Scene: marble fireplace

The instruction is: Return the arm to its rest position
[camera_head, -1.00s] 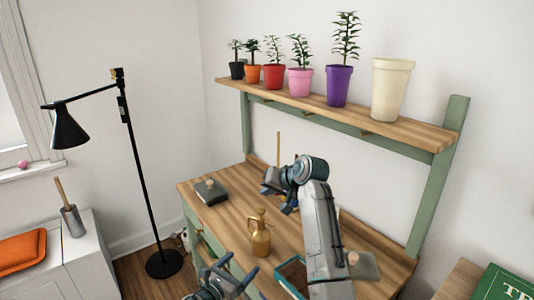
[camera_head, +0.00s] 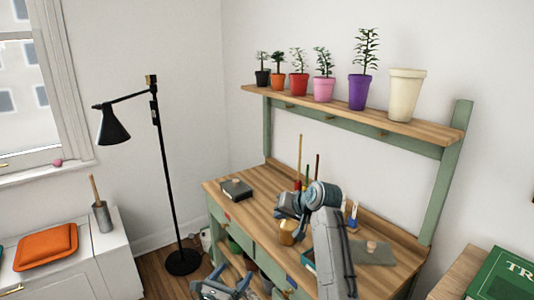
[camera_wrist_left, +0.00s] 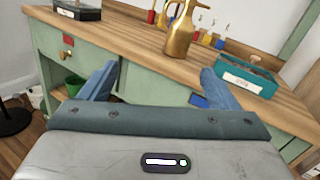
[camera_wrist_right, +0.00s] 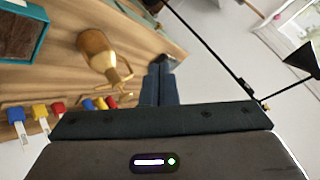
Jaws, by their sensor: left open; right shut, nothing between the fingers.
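My left gripper (camera_head: 225,284) is low at the bottom of the head view, in front of the desk. In the left wrist view its two blue fingers (camera_wrist_left: 158,70) are spread apart with nothing between them. My right arm reaches up over the desk, and its gripper (camera_head: 288,206) points left in the head view. In the right wrist view its fingers (camera_wrist_right: 159,72) are together and empty, beside the brass watering can (camera_wrist_right: 98,52). In the head view the right arm partly hides the can (camera_head: 287,233).
The green desk (camera_head: 228,205) has a wooden top and a shelf (camera_head: 300,108) with several potted plants. A dark box (camera_head: 236,187), a teal tray (camera_wrist_left: 240,80) and colour-handled tools (camera_wrist_right: 42,112) lie on it. A black lamp (camera_head: 168,180) stands left.

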